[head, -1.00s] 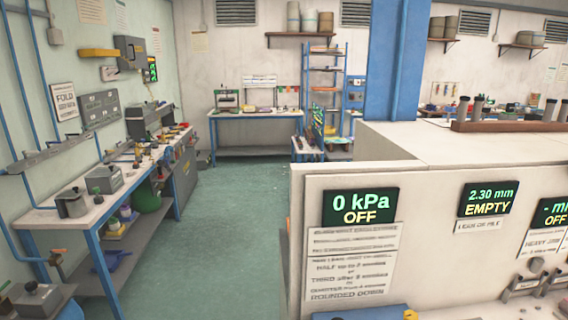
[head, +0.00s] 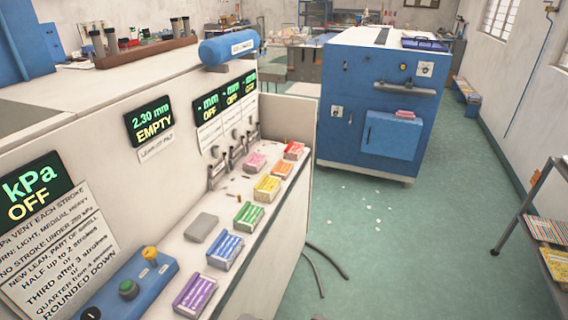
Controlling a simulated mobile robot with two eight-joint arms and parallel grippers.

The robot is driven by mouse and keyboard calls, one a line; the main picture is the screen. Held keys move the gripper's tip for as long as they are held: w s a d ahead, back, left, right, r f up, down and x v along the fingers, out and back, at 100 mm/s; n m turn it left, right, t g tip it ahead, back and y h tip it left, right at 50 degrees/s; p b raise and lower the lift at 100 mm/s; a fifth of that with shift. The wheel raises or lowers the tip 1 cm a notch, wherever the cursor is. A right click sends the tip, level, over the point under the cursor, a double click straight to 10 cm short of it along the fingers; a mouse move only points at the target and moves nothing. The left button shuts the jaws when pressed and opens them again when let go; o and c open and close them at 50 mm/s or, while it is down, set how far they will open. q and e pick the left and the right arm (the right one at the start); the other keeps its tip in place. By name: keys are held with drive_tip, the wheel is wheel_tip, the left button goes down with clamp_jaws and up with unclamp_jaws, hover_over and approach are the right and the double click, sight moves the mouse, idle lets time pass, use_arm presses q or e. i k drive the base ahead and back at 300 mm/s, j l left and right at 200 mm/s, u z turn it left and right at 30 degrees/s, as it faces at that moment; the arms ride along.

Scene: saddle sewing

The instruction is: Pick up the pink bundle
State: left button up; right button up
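The pink bundle (head: 255,162) lies on the narrow ledge of the white machine (head: 283,205), near the ledge's far end and close to the levers. It is a small flat block, seen from some distance. Neither of my grippers shows in the head view.
Purple (head: 195,295), blue (head: 225,250), green (head: 248,215), yellow (head: 267,187) and red (head: 293,150) bundles line the same ledge. A grey block (head: 201,227) lies behind the blue one. A blue cabinet (head: 375,105) stands beyond. The green floor (head: 400,240) is mostly open, with dark hoses (head: 325,265).

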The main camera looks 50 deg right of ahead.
sight(254, 163)
drive_tip(key=z, duration=1.6)
drive_tip(key=i+l+u, duration=0.1)
drive_tip(key=u, duration=1.25)
drive_tip(key=l+u, duration=0.95)
drive_tip(key=k+l+u, duration=0.1)
drive_tip(key=l+u, duration=0.15)
drive_tip(key=l, duration=0.2)
drive_tip(key=k+l+u, duration=0.1)
drive_tip(key=l+u, duration=0.2)
drive_tip(key=l, duration=0.15)
drive_tip(key=k+l+u, duration=0.1)
drive_tip(key=l, duration=0.2)
drive_tip(key=k+l, duration=0.15)
drive_tip(key=l, duration=0.15)
drive_tip(key=k+l+u, duration=0.15)
drive_tip(key=l, duration=0.15)
drive_tip(key=k+l, duration=0.15)
drive_tip(key=l, duration=0.2)
drive_tip(key=k+l, duration=0.15)
drive_tip(key=l, duration=0.15)
drive_tip(key=k+l, duration=0.2)
drive_tip(key=l, duration=0.55)
drive_tip(key=i+l, duration=0.1)
drive_tip(key=l, duration=0.3)
